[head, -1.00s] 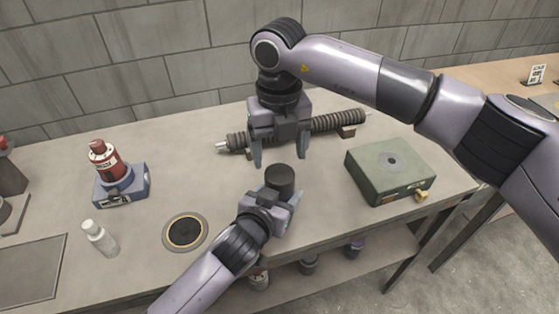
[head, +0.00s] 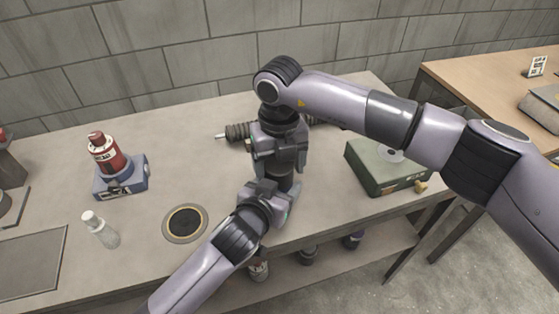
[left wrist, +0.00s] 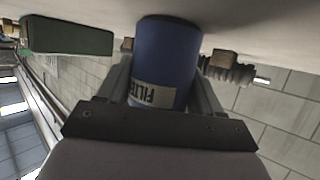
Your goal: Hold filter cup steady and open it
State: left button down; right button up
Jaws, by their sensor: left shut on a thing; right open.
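The filter cup (left wrist: 168,55) is a blue cylinder with a white label in the left wrist view, which shows the scene upside down. My left gripper (head: 276,200) is shut on its side, with one finger on each side of the body. The cup appears upright at the bench. My right gripper (head: 281,165) is open and points down directly over the cup in the head view. It hides the dark cup top, so I cannot tell whether its fingers touch it.
The ribbed mesh tube (head: 238,132) lies behind my right gripper, partly hidden. A green box (head: 372,178) stands to the right.

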jog(key=c, duration=0.7)
jog(key=o, duration=1)
notch_tip(320, 180, up, 4)
jog(key=shift+a+f, duration=0.1)
jog(key=shift+r, duration=0.6)
jog(key=c, duration=0.3)
jog(key=shift+r, duration=1.3)
notch_tip(320, 180, down, 8)
jog(key=shift+r, duration=0.15)
